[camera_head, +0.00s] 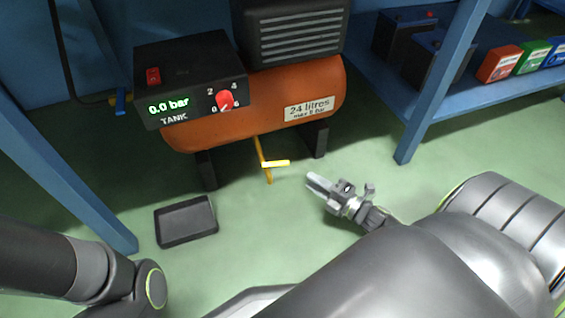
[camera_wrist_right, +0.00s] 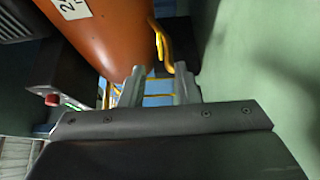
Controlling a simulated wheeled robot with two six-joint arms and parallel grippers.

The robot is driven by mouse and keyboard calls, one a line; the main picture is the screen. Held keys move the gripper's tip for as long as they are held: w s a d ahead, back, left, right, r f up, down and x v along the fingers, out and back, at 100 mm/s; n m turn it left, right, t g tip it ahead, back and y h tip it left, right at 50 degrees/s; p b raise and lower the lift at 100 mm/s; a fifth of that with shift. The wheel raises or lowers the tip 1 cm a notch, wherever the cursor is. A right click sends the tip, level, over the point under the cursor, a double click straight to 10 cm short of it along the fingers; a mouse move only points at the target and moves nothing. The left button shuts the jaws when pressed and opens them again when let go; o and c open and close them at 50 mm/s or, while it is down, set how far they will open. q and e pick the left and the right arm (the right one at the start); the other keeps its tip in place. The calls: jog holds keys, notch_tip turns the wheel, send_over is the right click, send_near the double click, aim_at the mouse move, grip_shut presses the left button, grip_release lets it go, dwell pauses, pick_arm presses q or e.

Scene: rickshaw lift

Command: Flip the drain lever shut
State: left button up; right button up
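The drain lever (camera_head: 277,163) is a short bright yellow bar under the orange tank (camera_head: 230,110). It sticks out sideways to the right from a thin yellow drain pipe (camera_head: 262,150) in the head view. My right gripper (camera_head: 312,180) is to the right of the lever and a little nearer, apart from it. In the right wrist view my right gripper (camera_wrist_right: 160,80) has its two fingers apart with nothing gripped. Yellow parts (camera_wrist_right: 163,45) show just beyond its fingertips, under the tank. My left gripper is out of view; only my left arm shows.
A black box reading 0.0 bar (camera_head: 190,80) has a red knob (camera_head: 224,99). A black tray (camera_head: 186,220) lies on the green floor left of the lever. A blue post (camera_head: 440,85) and shelf stand at right. Floor around the lever is clear.

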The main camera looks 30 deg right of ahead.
aim_at(283, 162)
jog(key=shift+b+x, duration=1.65)
jog(key=shift+x, duration=4.35)
jog(key=shift+s, duration=0.1)
grip_shut()
